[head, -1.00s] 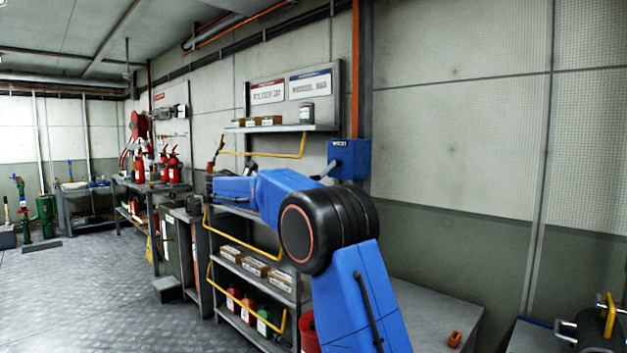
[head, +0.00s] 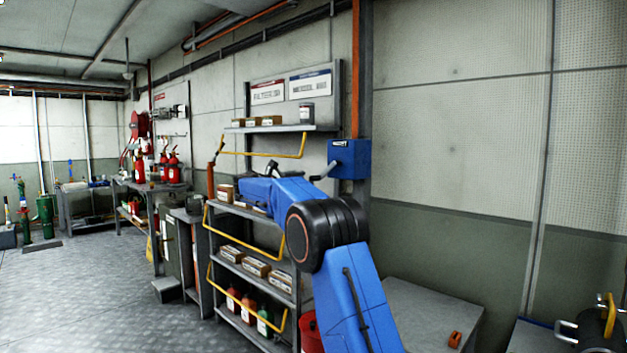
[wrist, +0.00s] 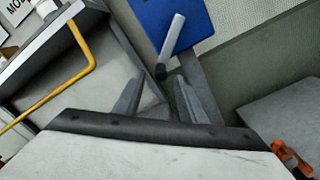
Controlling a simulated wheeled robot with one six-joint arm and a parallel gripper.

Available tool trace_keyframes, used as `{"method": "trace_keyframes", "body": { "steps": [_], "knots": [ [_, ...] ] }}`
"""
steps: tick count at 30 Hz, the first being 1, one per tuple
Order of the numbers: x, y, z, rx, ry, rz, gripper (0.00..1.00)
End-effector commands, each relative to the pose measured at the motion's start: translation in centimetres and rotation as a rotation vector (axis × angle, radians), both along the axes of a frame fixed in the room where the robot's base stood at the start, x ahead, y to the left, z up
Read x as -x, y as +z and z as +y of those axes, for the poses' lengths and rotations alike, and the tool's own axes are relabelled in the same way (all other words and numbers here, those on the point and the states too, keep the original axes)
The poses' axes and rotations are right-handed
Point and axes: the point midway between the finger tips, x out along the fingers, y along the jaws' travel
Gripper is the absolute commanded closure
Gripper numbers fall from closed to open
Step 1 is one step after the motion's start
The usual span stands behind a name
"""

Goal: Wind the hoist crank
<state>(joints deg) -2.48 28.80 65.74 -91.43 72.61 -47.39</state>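The hoist crank is a blue box (head: 349,159) on the wall post, with a light grey crank arm (head: 324,172) sticking out to its lower left. In the wrist view the blue box (wrist: 172,22) is at the top and the crank arm (wrist: 173,38) slants down to a dark end (wrist: 160,72). My gripper (wrist: 157,84) is open and empty, its two fingers apart below the crank. The crank's dark end appears between and just beyond the fingertips; I see no clear contact. In the head view my blue arm hides most of the gripper.
A shelf rack with yellow rails (head: 243,233) stands behind and left of my arm, holding boxes and bottles. An upper shelf (head: 282,128) is left of the crank. A grey bench top (head: 425,310) with a small orange item (head: 454,339) lies at lower right.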

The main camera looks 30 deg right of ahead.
Motion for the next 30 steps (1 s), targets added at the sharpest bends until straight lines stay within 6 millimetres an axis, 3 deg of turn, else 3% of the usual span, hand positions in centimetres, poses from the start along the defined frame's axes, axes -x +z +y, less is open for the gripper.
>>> {"method": "trace_keyframes", "body": {
  "steps": [9, 15, 24, 29, 30],
  "knots": [
    [-1.7, 0.0, -4.6, -0.001, -0.001, -0.001, 0.63],
    [-2.1, 0.1, -5.8, -0.001, 0.000, -0.002, 0.63],
    [-2.1, 0.1, -5.9, -0.001, 0.001, -0.001, 0.63],
    [-2.1, 0.0, -5.9, 0.000, 0.000, -0.001, 0.99],
    [-2.1, 0.1, -5.9, 0.000, 0.001, -0.001, 1.00]
  ]
}}
